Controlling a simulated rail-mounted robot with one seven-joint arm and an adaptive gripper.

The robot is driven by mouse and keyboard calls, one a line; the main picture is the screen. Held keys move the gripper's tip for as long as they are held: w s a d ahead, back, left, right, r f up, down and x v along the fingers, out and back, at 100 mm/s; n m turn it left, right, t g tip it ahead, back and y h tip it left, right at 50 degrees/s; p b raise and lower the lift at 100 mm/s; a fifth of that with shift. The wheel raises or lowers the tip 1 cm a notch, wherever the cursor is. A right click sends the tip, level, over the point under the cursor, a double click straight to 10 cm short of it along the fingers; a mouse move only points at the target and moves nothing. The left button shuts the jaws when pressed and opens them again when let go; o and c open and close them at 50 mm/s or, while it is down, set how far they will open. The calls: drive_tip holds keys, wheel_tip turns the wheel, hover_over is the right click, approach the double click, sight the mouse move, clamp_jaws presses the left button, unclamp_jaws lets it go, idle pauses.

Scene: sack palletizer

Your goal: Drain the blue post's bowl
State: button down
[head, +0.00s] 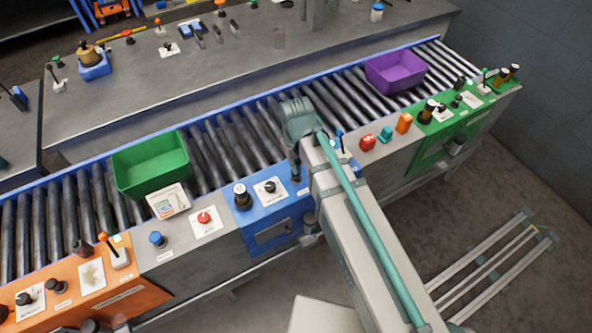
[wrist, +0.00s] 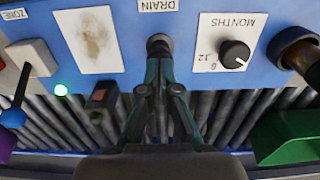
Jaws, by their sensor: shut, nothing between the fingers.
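The blue post (head: 266,221) stands in the row along the conveyor's near side; its blue top (wrist: 185,18) fills the upper wrist view, which shows the labels upside down. A DRAIN label (wrist: 158,5) is on it, with a dark round control (wrist: 159,42) beside it. My gripper (wrist: 158,72) is shut and empty, its fingertips right at that control; I cannot tell if they touch it. In the head view my gripper (head: 296,168) is mostly hidden by my arm. I cannot make out the bowl for certain.
A MONTHS dial (wrist: 234,54), a lever with a blue ball (wrist: 13,117) and a red-topped switch (wrist: 101,97) stand near the fingers. A green bin (head: 151,164) and a purple bin (head: 396,71) sit on the conveyor. The orange post (head: 130,300) is left, the green post (head: 432,145) right.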

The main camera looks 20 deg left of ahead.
drive_tip(key=shift+f, duration=0.6)
drive_tip(key=shift+r, duration=0.15)
idle(2.8)
drive_tip(key=shift+r+p, duration=2.4)
drive_tip(key=shift+r, duration=1)
drive_tip(key=shift+d, duration=0.1)
drive_tip(key=d+f+m, duration=0.3)
drive_tip(key=d+f, duration=0.2)
drive_tip(key=d, duration=0.6)
drive_tip(key=d+f+m, duration=0.3)
drive_tip(key=d+f, duration=0.3)
drive_tip(key=d, duration=0.4)
drive_tip(key=d+f+m, duration=0.3)
drive_tip(key=d+f, duration=0.2)
drive_tip(key=d, duration=0.6)
drive_tip(key=s+f+g+b, duration=0.2)
drive_tip(key=s+f+g, duration=0.1)
drive_tip(key=s+f, duration=0.8)
drive_tip(key=s+f+g+b, duration=0.2)
drive_tip(key=s+f, duration=0.9)
drive_tip(key=s, duration=0.8)
drive_tip(key=shift+a+f+g, duration=0.25)
drive_tip(key=shift+g, duration=0.65)
